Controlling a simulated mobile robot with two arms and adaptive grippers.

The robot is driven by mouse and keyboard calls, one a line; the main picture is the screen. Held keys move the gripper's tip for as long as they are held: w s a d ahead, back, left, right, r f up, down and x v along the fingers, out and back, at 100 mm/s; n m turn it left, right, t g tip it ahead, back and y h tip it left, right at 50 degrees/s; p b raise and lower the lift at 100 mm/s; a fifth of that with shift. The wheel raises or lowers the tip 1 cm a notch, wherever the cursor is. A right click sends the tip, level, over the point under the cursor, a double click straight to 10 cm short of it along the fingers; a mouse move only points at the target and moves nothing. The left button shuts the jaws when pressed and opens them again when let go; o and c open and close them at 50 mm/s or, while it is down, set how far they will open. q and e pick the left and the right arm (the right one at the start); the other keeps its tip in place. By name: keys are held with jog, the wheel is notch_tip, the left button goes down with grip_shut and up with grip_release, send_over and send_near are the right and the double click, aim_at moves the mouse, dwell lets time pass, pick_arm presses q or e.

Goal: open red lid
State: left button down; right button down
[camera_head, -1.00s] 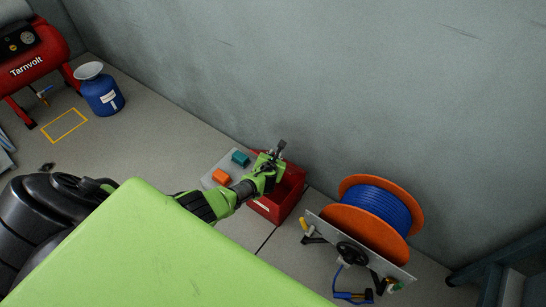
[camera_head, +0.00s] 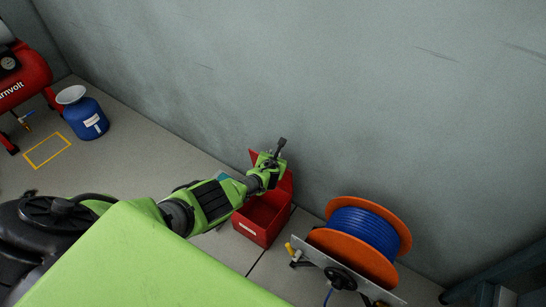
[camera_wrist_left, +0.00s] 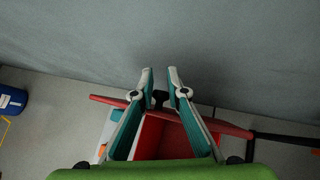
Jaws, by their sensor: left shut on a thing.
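The red box (camera_head: 258,231) stands on the floor near the wall, its inside partly open to view. Its red lid (camera_head: 286,182) is tilted up at the back, on the wall side. In the left wrist view the lid (camera_wrist_left: 228,127) crosses as a red strip behind the fingers, above the box's open inside (camera_wrist_left: 174,141). My left gripper (camera_head: 278,150) is at the raised lid, and its fingers (camera_wrist_left: 160,77) are shut on the lid, around a small dark part at its edge. The arm hides part of the box and lid. My right gripper is not in view.
A blue cable reel with orange flanges (camera_head: 347,250) stands close to the right of the box. The grey wall (camera_head: 330,120) is just behind. A blue canister (camera_head: 86,118) and a red compressor (camera_head: 22,85) stand at the left.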

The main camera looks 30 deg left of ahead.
pick_arm(q)
jog(key=shift+w+d+f, duration=0.2)
jog(key=shift+d+f, duration=0.05)
jog(key=shift+f, duration=0.1)
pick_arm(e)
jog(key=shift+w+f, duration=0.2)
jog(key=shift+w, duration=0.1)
pick_arm(q)
jog(key=shift+s+d+f, duration=0.1)
jog(key=shift+f, duration=0.05)
jog(key=c, duration=2)
grip_release()
jog(key=shift+f, duration=0.1)
jog(key=shift+c, duration=0.2)
jog(key=shift+a+r+v, duration=0.1)
jog(key=shift+r+v, duration=0.05)
jog(key=shift+v, duration=0.6)
jog(key=shift+a+r+v, duration=0.1)
jog(key=shift+a+v, duration=0.05)
jog(key=shift+v, duration=0.55)
jog(key=v, duration=0.8)
jog(key=shift+s+d, duration=0.3)
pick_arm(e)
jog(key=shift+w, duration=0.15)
pick_arm(q)
jog(key=shift+r, duration=0.1)
